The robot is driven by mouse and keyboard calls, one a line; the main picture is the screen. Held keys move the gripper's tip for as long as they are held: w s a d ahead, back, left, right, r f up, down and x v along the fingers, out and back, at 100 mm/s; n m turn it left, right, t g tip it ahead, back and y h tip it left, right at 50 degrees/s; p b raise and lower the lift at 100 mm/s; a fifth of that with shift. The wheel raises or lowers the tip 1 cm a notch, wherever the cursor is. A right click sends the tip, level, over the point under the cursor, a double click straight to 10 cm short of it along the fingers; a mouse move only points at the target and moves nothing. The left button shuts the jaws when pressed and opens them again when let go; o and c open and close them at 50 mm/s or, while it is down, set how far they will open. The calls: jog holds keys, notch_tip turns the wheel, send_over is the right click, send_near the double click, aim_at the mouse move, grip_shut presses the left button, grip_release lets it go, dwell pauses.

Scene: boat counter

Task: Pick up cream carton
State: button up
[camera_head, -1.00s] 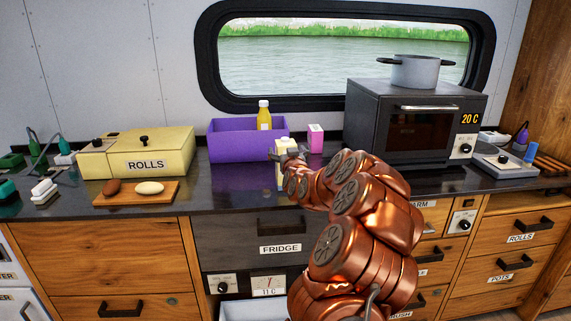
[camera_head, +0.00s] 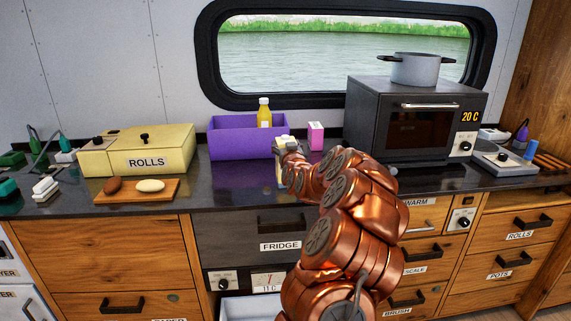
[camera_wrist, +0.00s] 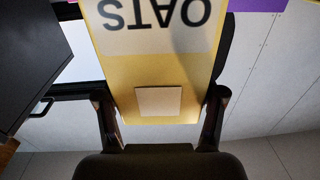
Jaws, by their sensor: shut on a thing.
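My gripper (camera_wrist: 162,112) is shut on a pale yellow and white carton (camera_wrist: 155,65). The carton's label reads OATS, upside down in the wrist view. A finger presses on each side of it. In the head view the carton (camera_head: 279,168) is upright in front of the purple bin, partly hidden by my gripper (camera_head: 289,149). Whether its base is clear of the counter is hard to tell. A pink and white carton (camera_head: 316,137) stands on the counter to its right; its label cannot be read. No label reading cream is visible.
The purple bin (camera_head: 228,146) holds a yellow bottle (camera_head: 264,112) and is close behind the held carton. A dark oven (camera_head: 385,105) with a pot (camera_head: 414,70) stands to the right. A ROLLS box (camera_head: 150,148) and a board (camera_head: 163,192) are at left.

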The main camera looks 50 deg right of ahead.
jog(key=c, duration=1)
grip_shut()
jog(key=shift+r, duration=0.15)
